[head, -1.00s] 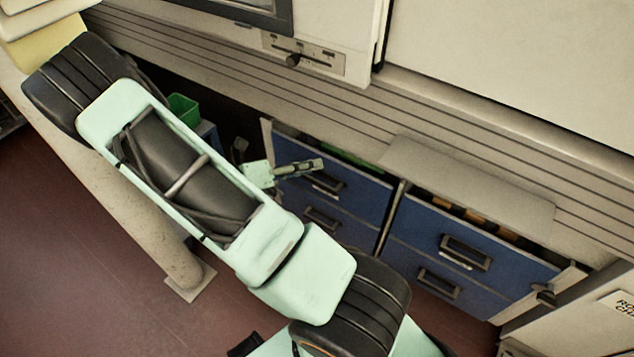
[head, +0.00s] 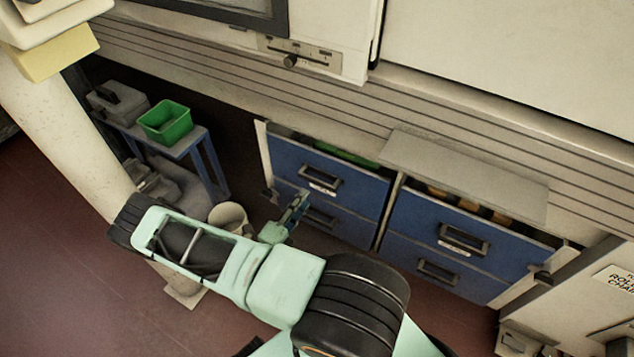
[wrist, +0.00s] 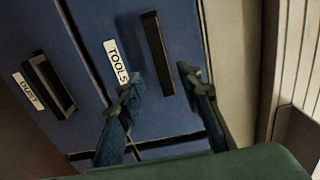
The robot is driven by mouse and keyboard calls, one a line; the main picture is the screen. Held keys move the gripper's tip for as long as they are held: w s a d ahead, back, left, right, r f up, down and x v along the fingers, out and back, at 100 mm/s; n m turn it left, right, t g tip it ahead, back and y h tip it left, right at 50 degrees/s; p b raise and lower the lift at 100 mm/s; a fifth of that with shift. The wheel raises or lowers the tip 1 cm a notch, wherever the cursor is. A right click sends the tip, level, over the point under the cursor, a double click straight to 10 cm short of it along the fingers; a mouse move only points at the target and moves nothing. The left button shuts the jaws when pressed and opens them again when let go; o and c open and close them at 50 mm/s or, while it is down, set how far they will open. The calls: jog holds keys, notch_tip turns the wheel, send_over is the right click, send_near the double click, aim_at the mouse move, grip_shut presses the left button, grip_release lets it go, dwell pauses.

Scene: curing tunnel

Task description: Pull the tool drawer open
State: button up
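The tool drawer is a blue front with a white TOOLS label (wrist: 116,62) and a dark bar handle (wrist: 158,52) in the wrist view. In the head view it appears to be the upper drawer (head: 357,190) of the left cabinet, its front about flush with the one below. My gripper (wrist: 167,88) is open and empty, with one finger on each side of the handle's lower end in the wrist view. I cannot tell whether they touch it. In the head view my gripper (head: 297,204) is in front of the left cabinet.
A second labelled drawer handle (wrist: 50,84) lies left of the tool drawer's in the wrist view. The right cabinet (head: 480,222) has two more blue drawers. A green bin (head: 166,121) stands on a blue stand at left, with a bucket (head: 229,214) nearby.

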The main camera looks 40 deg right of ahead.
aim_at(316, 183)
jog(key=b+x, duration=0.1)
jog(key=x, duration=0.8)
jog(key=shift+c, duration=0.5)
grip_shut()
